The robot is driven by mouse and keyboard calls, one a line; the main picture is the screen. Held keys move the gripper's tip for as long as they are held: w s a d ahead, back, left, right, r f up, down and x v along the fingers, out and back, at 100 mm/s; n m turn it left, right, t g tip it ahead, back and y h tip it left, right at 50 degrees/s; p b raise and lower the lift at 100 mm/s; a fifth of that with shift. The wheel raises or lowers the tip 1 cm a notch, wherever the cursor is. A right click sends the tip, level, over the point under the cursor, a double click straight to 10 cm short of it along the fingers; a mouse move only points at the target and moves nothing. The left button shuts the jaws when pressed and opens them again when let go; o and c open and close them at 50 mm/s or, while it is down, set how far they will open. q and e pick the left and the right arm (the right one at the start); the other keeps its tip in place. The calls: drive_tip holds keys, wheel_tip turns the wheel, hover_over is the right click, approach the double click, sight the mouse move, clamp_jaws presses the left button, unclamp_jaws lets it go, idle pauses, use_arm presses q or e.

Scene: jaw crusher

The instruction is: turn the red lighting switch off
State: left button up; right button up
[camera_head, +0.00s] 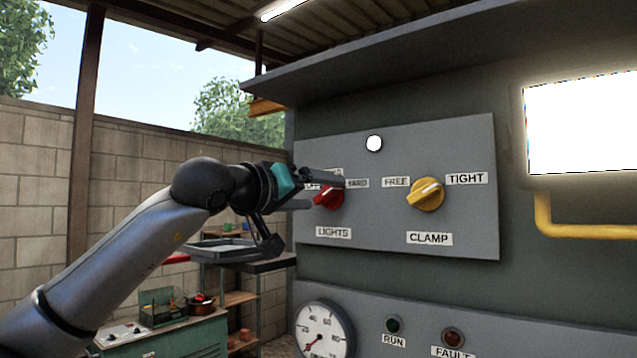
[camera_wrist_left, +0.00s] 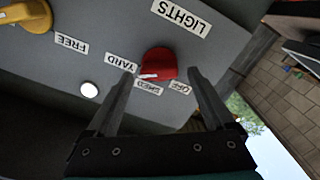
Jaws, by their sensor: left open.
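The red lighting switch (camera_head: 327,199) is a round knob on the grey panel above its LIGHTS label (camera_head: 333,232). The red switch also shows in the left wrist view (camera_wrist_left: 159,63), with OFF, SHED and YARD labels around it. Its white mark lies on the side of the YARD and SHED labels; I cannot tell exactly which it points at. My left gripper (camera_head: 327,190) is at the switch and partly covers it and its labels in the head view. In the left wrist view the gripper (camera_wrist_left: 162,76) is open, one finger on either side of the knob; contact is unclear.
A yellow CLAMP knob (camera_head: 426,195) with FREE and TIGHT labels sits right of the switch. A white round lamp (camera_head: 374,143) is above. A gauge (camera_head: 323,331) and RUN and FAULT lights are below. A bright screen (camera_head: 582,124) and yellow pipe (camera_head: 585,230) are at right.

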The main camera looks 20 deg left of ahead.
use_arm(q)
drive_tip(key=shift+w+d, duration=0.15)
drive_tip(key=shift+w, duration=0.2)
drive_tip(key=c, duration=1.4)
